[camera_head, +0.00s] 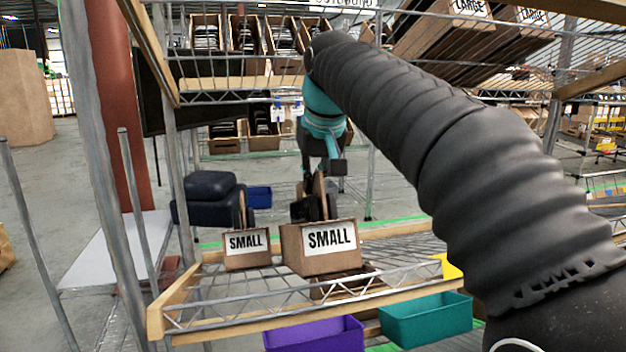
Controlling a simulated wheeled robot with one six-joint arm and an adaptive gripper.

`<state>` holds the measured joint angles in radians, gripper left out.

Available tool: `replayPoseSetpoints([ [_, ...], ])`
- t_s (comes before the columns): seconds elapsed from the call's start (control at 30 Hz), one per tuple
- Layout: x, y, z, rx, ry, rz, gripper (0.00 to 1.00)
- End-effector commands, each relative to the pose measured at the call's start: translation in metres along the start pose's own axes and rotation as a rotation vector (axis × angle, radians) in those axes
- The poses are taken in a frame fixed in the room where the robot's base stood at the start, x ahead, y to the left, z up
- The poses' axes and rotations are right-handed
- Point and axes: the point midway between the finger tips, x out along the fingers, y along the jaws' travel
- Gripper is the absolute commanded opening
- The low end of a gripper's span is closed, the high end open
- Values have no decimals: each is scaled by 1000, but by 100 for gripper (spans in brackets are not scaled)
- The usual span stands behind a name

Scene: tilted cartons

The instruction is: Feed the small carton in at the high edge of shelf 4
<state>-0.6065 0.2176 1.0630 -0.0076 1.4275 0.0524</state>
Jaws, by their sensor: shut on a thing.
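My gripper (318,198) is shut on a small carton (300,255), an open brown box with a white SMALL label and dark contents. The carton is slightly tilted over the wire shelf (220,298) with wooden edge strips. I cannot tell whether its base touches the shelf. The fingertips are partly hidden at the carton's top. A second small carton (246,260) stands just left of it on the same shelf. No shelf number is readable.
Purple (315,335) and teal (425,320) bins stand below the front edge. Metal posts (105,190) rise at left. LARGE cartons (430,40) lean on an upper rack at right. An upper shelf (225,92) holds several cartons. The wire shelf's left front is bare.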

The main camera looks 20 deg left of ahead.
Motion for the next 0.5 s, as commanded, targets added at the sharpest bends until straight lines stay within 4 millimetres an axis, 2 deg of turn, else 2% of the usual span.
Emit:
replayPoseSetpoints([
  [0.1, -1, 0, 0, 0, 3, 0, 0],
  [0.23, -1, 0, 0, 0, 2, 0, 35],
  [0.5, 1, 0, 0, 0, -2, 0, 35],
])
